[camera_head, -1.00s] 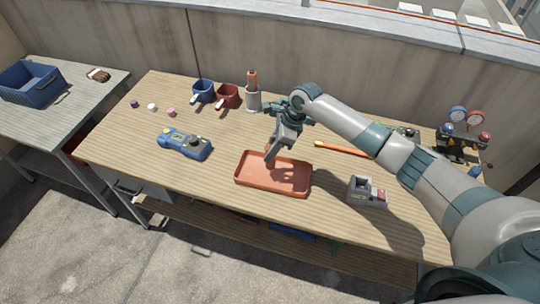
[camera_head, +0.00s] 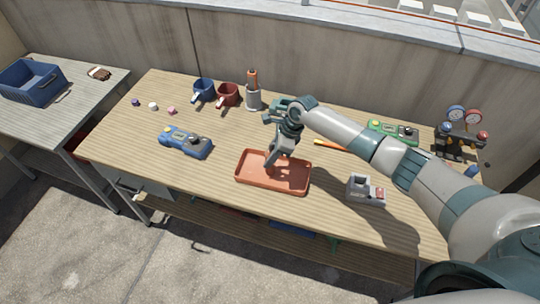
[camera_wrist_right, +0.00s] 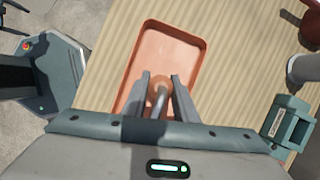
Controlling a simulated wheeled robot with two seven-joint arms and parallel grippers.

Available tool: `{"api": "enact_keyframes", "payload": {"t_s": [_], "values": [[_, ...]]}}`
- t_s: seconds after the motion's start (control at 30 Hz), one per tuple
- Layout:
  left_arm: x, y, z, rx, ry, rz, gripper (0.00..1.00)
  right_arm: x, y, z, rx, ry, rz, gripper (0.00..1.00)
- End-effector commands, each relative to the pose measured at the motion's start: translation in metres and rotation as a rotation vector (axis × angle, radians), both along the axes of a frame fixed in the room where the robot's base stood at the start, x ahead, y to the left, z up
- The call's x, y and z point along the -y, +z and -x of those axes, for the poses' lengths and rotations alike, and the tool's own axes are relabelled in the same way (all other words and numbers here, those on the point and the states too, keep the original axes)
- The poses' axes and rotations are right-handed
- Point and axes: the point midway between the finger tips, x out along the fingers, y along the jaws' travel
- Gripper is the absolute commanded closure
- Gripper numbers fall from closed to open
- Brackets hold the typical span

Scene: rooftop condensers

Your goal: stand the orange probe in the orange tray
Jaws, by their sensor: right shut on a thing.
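The orange tray (camera_head: 243,176) lies on the wooden workbench, a shallow rectangle with a raised rim; it also shows in the wrist view (camera_wrist_right: 196,50). My right gripper (camera_head: 271,164) points down over the tray's middle, its fingertips low inside the rim. In the wrist view it is shut on a slim upright rod (camera_wrist_right: 160,98), which I take to be the orange probe; the probe is mostly hidden by the fingers in the head view. I cannot tell whether its foot touches the tray floor. My left gripper is not in view.
A grey holder (camera_head: 254,102) with an orange-topped tool stands behind the tray, beside red (camera_head: 228,94) and blue (camera_head: 204,89) cups. A blue meter (camera_head: 185,142) lies left, a grey block device (camera_head: 366,190) right. Gauges (camera_head: 462,130) stand far right. Bench between tray and blue meter is clear.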

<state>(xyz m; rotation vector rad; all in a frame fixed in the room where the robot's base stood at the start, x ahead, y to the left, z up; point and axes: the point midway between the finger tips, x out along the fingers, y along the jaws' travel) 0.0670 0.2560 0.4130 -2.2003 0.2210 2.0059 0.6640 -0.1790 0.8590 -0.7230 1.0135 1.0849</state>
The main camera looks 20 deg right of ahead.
Motion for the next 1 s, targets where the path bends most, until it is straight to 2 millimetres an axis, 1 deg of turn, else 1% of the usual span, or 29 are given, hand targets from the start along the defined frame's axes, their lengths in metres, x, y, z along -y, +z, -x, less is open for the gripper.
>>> {"api": "enact_keyframes", "payload": {"t_s": [0.2,0.23,0.27,0.3,0.57,0.73,0.87,1.0], "values": [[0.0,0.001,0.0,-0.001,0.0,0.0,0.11,0.0,-0.002,0.0,0.0,0.0,-0.001,1.0],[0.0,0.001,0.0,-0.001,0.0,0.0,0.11,0.0,-0.002,0.0,0.0,0.0,0.0,0.67],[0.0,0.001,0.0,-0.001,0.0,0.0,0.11,0.0,-0.002,0.0,0.0,0.0,0.0,0.6],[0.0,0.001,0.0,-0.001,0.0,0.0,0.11,0.0,-0.002,0.0,0.0,0.0,0.0,0.56],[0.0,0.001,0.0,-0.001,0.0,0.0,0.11,0.0,-0.002,0.0,0.0,0.0,0.0,0.56],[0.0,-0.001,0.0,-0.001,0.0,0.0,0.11,0.001,0.002,0.0,0.0,0.0,0.0,0.56],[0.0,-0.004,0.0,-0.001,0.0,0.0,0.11,0.004,0.011,0.001,0.001,0.0,-0.001,0.56],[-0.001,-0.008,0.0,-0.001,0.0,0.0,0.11,0.012,0.029,0.004,0.002,0.0,0.0,0.56]]}}
